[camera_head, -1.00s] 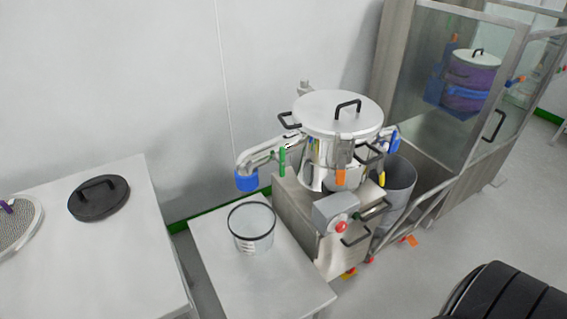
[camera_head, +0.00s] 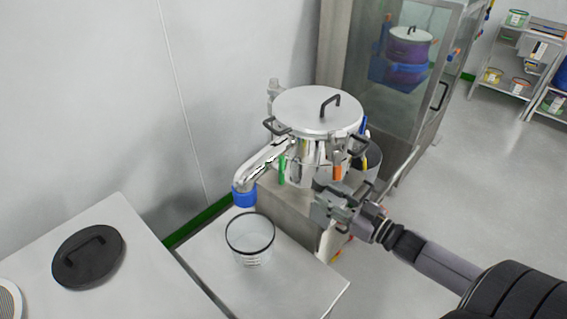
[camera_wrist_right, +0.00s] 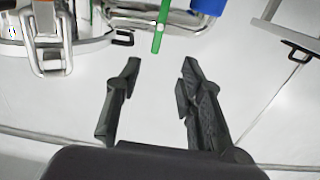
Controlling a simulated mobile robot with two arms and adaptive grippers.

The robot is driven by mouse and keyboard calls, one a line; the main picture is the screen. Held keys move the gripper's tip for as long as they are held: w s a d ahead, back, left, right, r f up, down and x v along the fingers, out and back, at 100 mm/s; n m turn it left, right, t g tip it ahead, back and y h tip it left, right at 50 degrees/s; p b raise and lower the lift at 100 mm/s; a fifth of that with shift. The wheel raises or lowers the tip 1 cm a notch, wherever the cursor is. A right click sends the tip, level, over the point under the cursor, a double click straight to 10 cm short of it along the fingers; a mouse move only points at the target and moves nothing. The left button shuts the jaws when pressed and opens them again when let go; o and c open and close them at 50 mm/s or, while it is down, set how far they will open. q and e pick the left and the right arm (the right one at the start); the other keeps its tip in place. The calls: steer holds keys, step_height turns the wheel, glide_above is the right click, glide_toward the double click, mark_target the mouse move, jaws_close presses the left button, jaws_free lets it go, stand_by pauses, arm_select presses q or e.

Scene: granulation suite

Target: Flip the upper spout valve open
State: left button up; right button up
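A steel vessel (camera_head: 312,150) with a black-handled lid (camera_head: 310,108) stands on a steel cabinet. A spout pipe (camera_head: 262,162) slopes from it down to the left and ends in a blue collar (camera_head: 244,196). A green lever (camera_head: 282,169) hangs upright where the spout meets the vessel. In the right wrist view the green lever (camera_wrist_right: 159,28) lies ahead of the fingers, with clear space between. My right gripper (camera_head: 317,198) is in front of the vessel, right of and below the lever. Its fingers (camera_wrist_right: 160,70) are apart with nothing between them. My left gripper is out of view.
An orange lever (camera_head: 337,172) hangs on the vessel's front, close to my right gripper. A clear, dark-rimmed container (camera_head: 250,240) stands on a low table (camera_head: 300,290) under the spout. A black lid (camera_head: 88,255) lies on the left table (camera_head: 130,285). Open floor lies right.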

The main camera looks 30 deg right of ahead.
steer(key=w, duration=0.3)
glide_toward(284, 167)
steer(key=x, duration=0.3)
steer(key=p+x, duration=0.1)
steer(key=x, duration=0.5)
steer(key=shift+w+a, duration=0.4)
steer(key=shift+w, duration=0.35)
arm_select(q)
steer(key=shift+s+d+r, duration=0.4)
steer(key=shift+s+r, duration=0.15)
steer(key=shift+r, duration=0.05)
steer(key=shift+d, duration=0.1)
arm_select(e)
jaws_close()
